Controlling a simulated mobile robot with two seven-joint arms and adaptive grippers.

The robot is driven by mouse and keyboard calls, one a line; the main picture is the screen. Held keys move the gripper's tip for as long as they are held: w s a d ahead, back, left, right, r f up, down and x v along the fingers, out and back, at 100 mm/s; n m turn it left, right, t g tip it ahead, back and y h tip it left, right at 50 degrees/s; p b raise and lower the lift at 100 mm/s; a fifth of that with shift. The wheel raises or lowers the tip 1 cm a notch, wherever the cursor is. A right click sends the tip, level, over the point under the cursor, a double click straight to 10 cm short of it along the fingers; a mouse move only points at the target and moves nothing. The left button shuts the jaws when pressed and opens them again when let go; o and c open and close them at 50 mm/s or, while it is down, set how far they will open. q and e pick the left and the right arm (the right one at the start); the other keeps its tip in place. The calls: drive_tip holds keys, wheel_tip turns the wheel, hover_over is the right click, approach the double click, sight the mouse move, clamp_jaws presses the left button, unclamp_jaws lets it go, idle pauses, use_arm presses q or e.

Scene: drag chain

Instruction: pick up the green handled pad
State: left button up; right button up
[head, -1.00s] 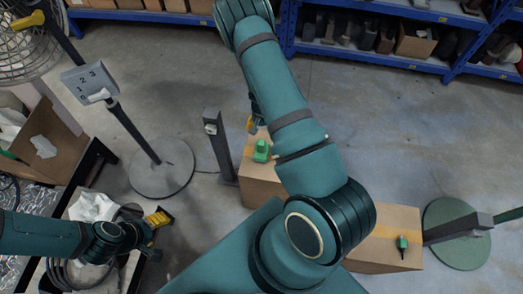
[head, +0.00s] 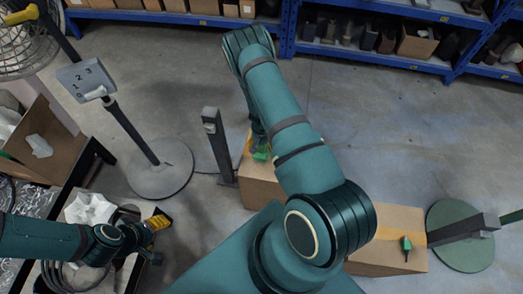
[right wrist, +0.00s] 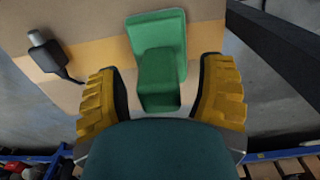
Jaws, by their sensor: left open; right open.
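The green handled pad (right wrist: 161,35) lies on a cardboard box. In the right wrist view its block-like handle points toward my right gripper (right wrist: 162,72). The yellow fingers are open, one on each side of the handle, with gaps between. In the head view the pad (head: 261,154) is partly hidden by my right gripper (head: 254,146), which is directly over it. My left gripper (head: 157,222) is open and empty at the lower left, away from the pad.
A dark tool with a grey knob (right wrist: 50,55) lies on the same cardboard box (head: 258,190). A dark post (head: 218,150) stands close to the box's left side. A second box (head: 385,225) carries a small green item (head: 406,243). A numbered sign stand (head: 160,170) is further left.

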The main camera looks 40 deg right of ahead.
clamp_jaws()
drive_tip(key=shift+r, duration=0.1)
wheel_tip(320, 180, up, 10)
drive_tip(key=shift+p, duration=1.15)
drive_tip(key=shift+w+a+r, duration=0.15)
drive_tip(key=shift+a+r, duration=0.05)
drive_tip(key=shift+r, duration=0.05)
drive_tip(key=a+r+n, duration=1)
drive_tip(key=a+r, duration=0.9)
drive_tip(key=r, duration=0.2)
